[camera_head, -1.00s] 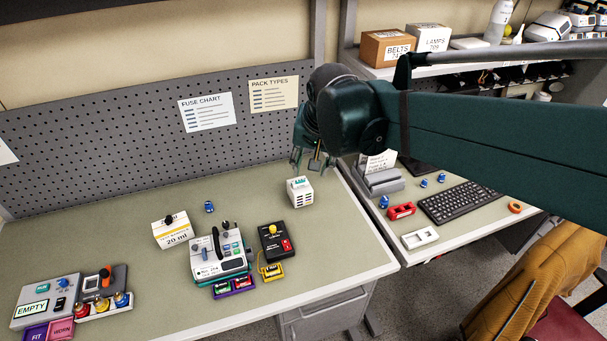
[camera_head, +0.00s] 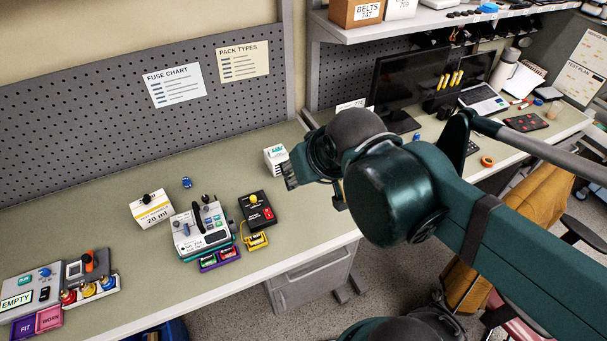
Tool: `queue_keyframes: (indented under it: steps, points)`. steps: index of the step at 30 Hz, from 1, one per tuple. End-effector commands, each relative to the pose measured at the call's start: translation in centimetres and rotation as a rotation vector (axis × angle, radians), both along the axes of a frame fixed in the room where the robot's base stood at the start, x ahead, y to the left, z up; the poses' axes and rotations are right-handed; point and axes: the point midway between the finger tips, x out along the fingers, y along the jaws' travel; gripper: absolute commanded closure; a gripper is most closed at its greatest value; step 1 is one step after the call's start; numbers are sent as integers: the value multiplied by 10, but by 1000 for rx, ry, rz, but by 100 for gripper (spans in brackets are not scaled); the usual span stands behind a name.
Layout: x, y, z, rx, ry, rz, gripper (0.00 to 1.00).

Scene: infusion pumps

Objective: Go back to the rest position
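My gripper (camera_head: 313,186) is at the end of my dark green arm, in front of the right part of the near bench. Its fingers show small and partly hidden by the arm's end joint, so I cannot tell whether they are open or shut. No held object shows at the fingers. A white box with a green-marked top (camera_head: 276,157) stands on the bench just behind and left of the gripper. The infusion pump (camera_head: 202,228) stands on the bench with a purple tray (camera_head: 219,258) at its front.
A black unit with a yellow knob (camera_head: 257,211) and a white 20 ml box (camera_head: 151,208) flank the pump. Trays and an EMPTY-marked panel (camera_head: 30,292) sit far left. A monitor (camera_head: 415,85) and a yellow-brown draped chair (camera_head: 530,205) are at right.

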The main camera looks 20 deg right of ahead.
Motion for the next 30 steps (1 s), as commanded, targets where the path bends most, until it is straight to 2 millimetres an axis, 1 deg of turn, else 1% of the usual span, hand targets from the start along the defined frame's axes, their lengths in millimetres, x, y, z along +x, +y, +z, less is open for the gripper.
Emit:
queue_keyframes:
  steps: [1, 5, 16, 20, 26, 30]
  points:
    - [-3, 0, -2, -6, -4, 10, 65]
    - [-7, 1, -3, -14, -11, 23, 65]
    - [-7, 1, -4, -14, -12, 25, 65]
    - [-7, 1, -8, -14, -12, 25, 65]
    - [-7, 1, -26, -14, -11, 25, 65]
    - [-7, 1, -46, -14, -11, 25, 65]
